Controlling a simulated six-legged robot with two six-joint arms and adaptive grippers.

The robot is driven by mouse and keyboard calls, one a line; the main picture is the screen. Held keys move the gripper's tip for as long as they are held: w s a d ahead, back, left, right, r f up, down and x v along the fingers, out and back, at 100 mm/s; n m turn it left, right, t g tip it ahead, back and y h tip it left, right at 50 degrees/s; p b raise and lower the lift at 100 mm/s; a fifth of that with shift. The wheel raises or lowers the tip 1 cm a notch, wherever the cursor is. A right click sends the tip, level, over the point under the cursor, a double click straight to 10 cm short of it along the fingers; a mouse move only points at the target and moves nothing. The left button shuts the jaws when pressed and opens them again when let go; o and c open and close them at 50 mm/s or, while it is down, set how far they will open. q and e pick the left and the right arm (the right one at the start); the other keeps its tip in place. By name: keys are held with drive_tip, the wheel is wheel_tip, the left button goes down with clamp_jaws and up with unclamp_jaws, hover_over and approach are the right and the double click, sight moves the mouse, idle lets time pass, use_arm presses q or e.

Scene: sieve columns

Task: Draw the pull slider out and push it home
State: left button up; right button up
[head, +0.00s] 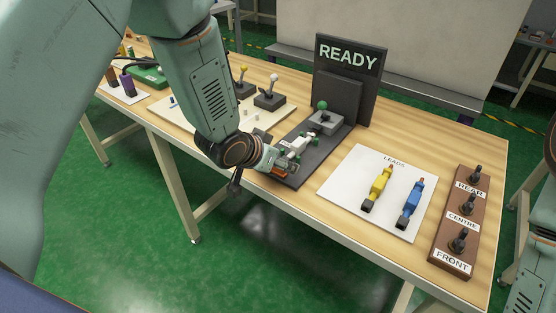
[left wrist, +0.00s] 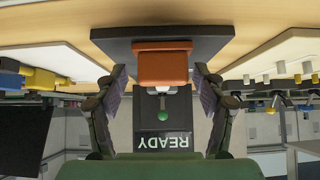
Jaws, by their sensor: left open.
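An orange-brown block (left wrist: 162,66), which looks like the pull slider's handle, is at the near end of a dark base (left wrist: 205,42) in the left wrist view, which is upside down. In the head view a bit of orange (head: 281,171) shows beside my left gripper (head: 284,160), low at the base's front end. My left gripper is open; its two fingers (left wrist: 162,88) stand either side of the block, with a visible gap on each side. The rest of the slider is largely hidden by the block and gripper. My right gripper is not in view.
A READY sign (head: 348,55) stands behind a grey block with a green knob (head: 322,105). To the right lie a white LEADS board (head: 340,190) with yellow and blue leads and a brown switch panel (head: 447,245). Joysticks (head: 270,98) stand left of the base.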

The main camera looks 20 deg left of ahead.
use_arm(q)
drive_tip(key=shift+a, duration=0.3)
drive_tip(key=shift+c, duration=0.8)
drive_tip(key=shift+d, duration=0.25)
drive_tip(key=c, duration=0.5)
drive_tip(key=shift+a, duration=0.2)
drive_tip(key=shift+c, duration=1.2)
drive_tip(key=shift+d, duration=0.1)
clamp_jaws()
